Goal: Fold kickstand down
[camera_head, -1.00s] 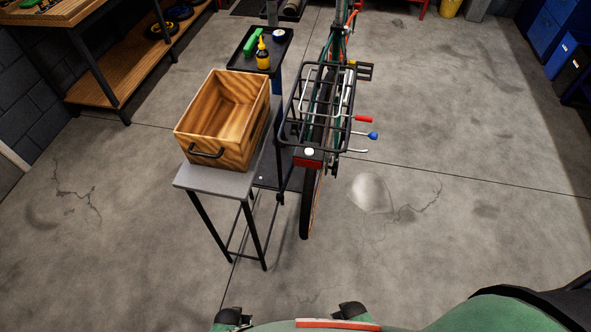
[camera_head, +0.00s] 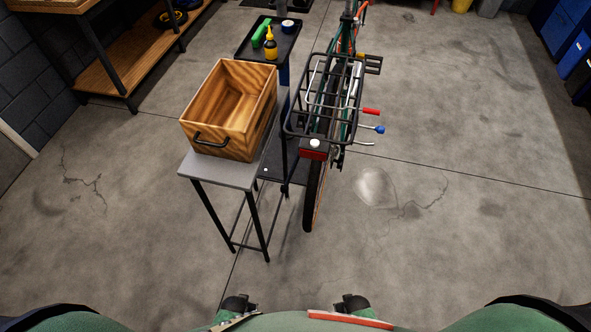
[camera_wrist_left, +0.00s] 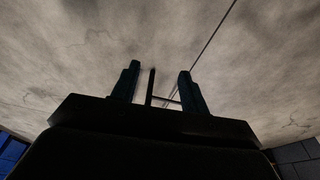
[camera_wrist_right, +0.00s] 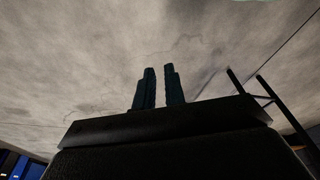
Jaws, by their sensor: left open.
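The bike stands upright with its rear toward me, its rear tyre (camera_head: 310,200) resting on the floor. Three thin levers stick out to its right: one with a red tip (camera_head: 370,111), one with a blue tip (camera_head: 380,129) and one bare metal lever (camera_head: 364,143). I cannot tell which one is the kickstand. My left gripper (camera_wrist_left: 157,68) is open and empty above the floor, its fingers wide apart. My right gripper (camera_wrist_right: 159,69) has its fingers close together with a narrow gap and nothing visible between them. Both are away from the bike.
A wooden crate (camera_head: 205,139) stands on a grey-topped stand (camera_head: 232,178) left of the bike. Behind it a black tray (camera_head: 291,42) holds a yellow bottle (camera_head: 270,48). A workbench (camera_head: 125,75) stands at the left. The floor right of the bike is clear.

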